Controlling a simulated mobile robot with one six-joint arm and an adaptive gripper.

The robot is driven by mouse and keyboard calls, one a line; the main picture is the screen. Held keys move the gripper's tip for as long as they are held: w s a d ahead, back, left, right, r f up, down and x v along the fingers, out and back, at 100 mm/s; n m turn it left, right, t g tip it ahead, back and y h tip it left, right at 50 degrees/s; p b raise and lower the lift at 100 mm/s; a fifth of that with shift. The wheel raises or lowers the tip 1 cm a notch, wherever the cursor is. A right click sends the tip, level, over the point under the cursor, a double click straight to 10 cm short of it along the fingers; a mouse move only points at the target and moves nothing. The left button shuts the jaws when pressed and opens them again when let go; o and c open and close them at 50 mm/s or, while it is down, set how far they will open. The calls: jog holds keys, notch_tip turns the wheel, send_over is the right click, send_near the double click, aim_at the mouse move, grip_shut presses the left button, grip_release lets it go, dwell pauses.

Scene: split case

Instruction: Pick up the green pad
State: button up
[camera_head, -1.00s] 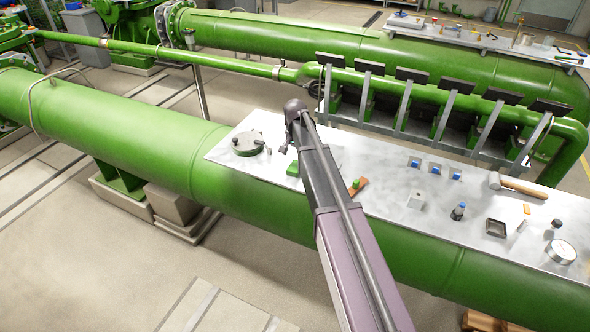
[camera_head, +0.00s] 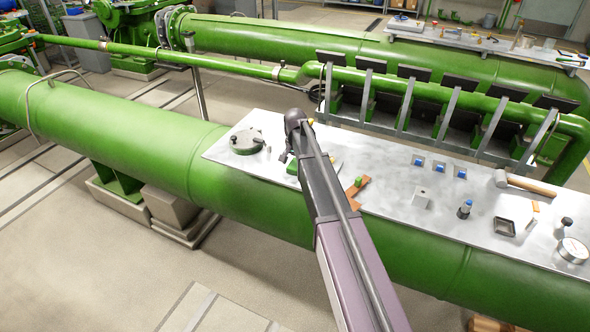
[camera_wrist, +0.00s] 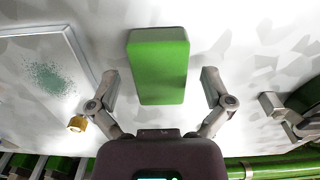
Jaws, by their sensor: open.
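The green pad (camera_wrist: 159,68) is a flat rectangular block lying on the pale metal tabletop. In the wrist view it sits between the two fingers of my gripper (camera_wrist: 160,82), with a gap on each side. The fingers are spread apart and hold nothing. In the head view only part of the pad (camera_head: 292,168) shows, left of my arm, which hides the rest of it. The height of the fingertips above the tabletop is hard to tell.
A round lidded fitting (camera_head: 247,141) stands left of the pad. A brown piece with a green knob (camera_head: 357,182) lies to the right. A framed plate with green specks (camera_wrist: 45,75) and a small brass piece (camera_wrist: 77,123) are left in the wrist view.

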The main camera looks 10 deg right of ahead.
aim_at(296, 164)
jog(key=shift+c, duration=0.2)
dwell(0.3)
jog(key=c, duration=0.9)
jog(key=shift+r, duration=0.15)
jog(key=shift+c, duration=0.2)
notch_tip(296, 164, up, 3)
jog(key=p, duration=0.3)
jog(key=shift+r+p, duration=0.15)
jog(key=shift+p, duration=0.15)
jog(key=shift+s+r, duration=0.2)
jog(key=shift+s, duration=0.05)
jog(key=s+d+r+p, duration=0.1)
jog(key=s, duration=1.4)
jog(key=shift+s+d, duration=0.2)
jog(key=shift+s, duration=0.05)
